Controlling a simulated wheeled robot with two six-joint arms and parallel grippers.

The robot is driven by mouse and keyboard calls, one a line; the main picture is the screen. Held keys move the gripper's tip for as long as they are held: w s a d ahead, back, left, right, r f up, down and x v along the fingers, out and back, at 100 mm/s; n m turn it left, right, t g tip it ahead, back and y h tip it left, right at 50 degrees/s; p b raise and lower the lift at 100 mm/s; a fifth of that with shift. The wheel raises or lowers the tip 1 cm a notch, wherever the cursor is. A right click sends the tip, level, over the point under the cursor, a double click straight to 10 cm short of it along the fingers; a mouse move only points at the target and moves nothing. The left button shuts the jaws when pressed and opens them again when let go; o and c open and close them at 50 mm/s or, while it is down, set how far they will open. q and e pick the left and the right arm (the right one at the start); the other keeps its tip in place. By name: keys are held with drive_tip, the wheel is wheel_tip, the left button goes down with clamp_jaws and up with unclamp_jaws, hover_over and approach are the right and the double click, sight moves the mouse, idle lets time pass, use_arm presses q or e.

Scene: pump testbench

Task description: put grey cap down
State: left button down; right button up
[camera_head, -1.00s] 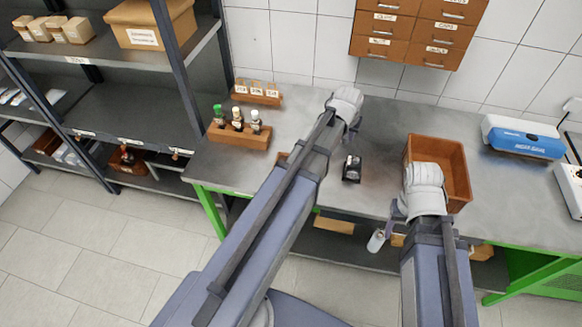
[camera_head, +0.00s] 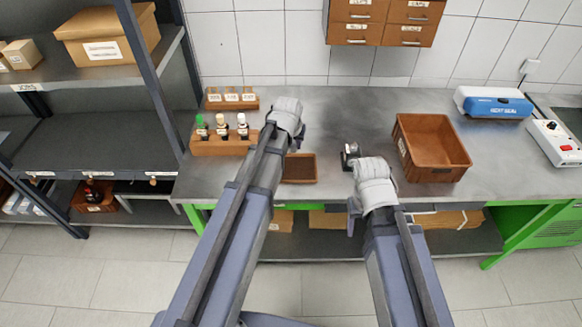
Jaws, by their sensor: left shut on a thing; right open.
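My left gripper (camera_head: 298,132) is over the workbench (camera_head: 330,112), just right of the bottle rack and behind the small brown tray. Its wrist hides most of the fingers. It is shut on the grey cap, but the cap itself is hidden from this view. My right gripper (camera_head: 354,212) is open, at the bench's front edge, in front of the small dark device (camera_head: 350,157) and left of the brown bin.
A shallow brown tray (camera_head: 299,168) lies at the front edge. A brown bin (camera_head: 432,148) and a blue-and-white box (camera_head: 493,102) stand right. Shelving (camera_head: 95,140) stands left.

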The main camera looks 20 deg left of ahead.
use_arm(q)
wheel_tip(320, 180, down, 5)
drive_tip(key=b, duration=0.4)
drive_tip(key=shift+a+f, duration=0.1)
drive_tip(key=shift+f, duration=0.1)
drive_tip(key=shift+f+b, duration=0.1)
drive_tip(key=shift+b, duration=0.25)
wheel_tip(320, 180, down, 4)
drive_tip(key=b, duration=0.3)
drive_tip(key=shift+r+b, duration=0.25)
drive_tip(key=shift+b, duration=0.05)
drive_tip(key=shift+f, duration=0.15)
drive_tip(key=c, duration=0.7)
unclamp_jaws()
drive_tip(key=shift+o, duration=0.2)
